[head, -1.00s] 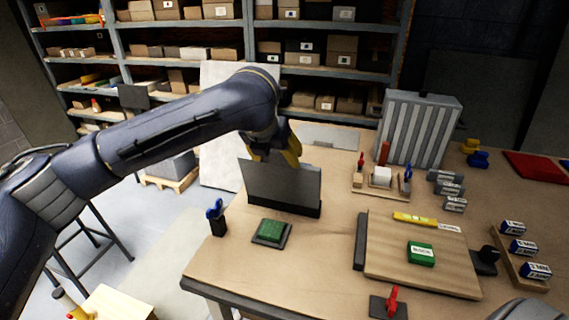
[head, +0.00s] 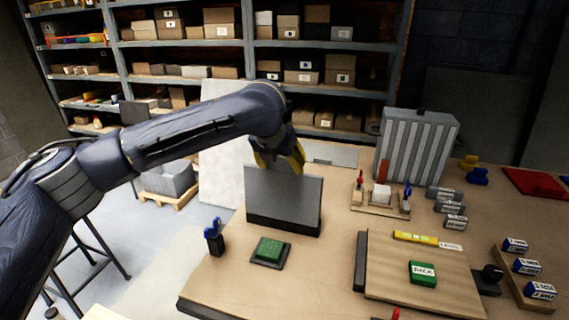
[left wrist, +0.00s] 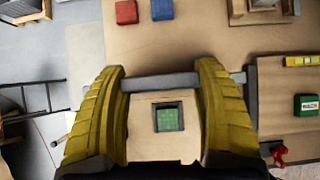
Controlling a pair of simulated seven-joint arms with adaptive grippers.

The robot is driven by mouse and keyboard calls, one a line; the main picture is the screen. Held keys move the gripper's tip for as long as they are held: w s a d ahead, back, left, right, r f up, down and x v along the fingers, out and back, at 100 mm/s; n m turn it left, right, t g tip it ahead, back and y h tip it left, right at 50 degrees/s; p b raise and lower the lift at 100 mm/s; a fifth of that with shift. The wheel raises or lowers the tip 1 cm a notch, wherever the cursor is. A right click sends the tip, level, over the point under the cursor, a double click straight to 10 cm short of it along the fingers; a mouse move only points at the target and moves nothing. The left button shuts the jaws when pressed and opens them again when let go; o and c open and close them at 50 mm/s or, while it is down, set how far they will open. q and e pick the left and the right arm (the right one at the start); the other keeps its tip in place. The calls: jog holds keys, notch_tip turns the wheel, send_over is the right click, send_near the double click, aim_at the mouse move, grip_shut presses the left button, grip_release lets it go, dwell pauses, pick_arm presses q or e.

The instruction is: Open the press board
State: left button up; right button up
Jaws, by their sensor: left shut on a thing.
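The press board (head: 284,195) is a flat grey panel standing nearly upright on a black base strip on the wooden table in the head view. My left gripper (head: 277,168), with yellow fingers, is shut on its top edge from behind, and the board hides the fingertips. In the left wrist view the two fingers (left wrist: 163,85) stand on either side of the board's thin grey edge (left wrist: 160,82). A green square block (head: 269,249) on a dark pad lies in front of the board. It also shows between the fingers in the left wrist view (left wrist: 168,117). My right gripper is not in view.
A blue-handled tool (head: 213,235) stands in a black holder left of the board. A wooden panel (head: 395,265) with a green box (head: 423,272) lies to the right. A ribbed grey case (head: 416,147) and small holder (head: 380,205) stand behind. Table is clear between them.

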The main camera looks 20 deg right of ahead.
pick_arm(q)
jog(key=shift+f, duration=0.15)
jog(key=o, duration=1.6)
jog(key=v, duration=1.2)
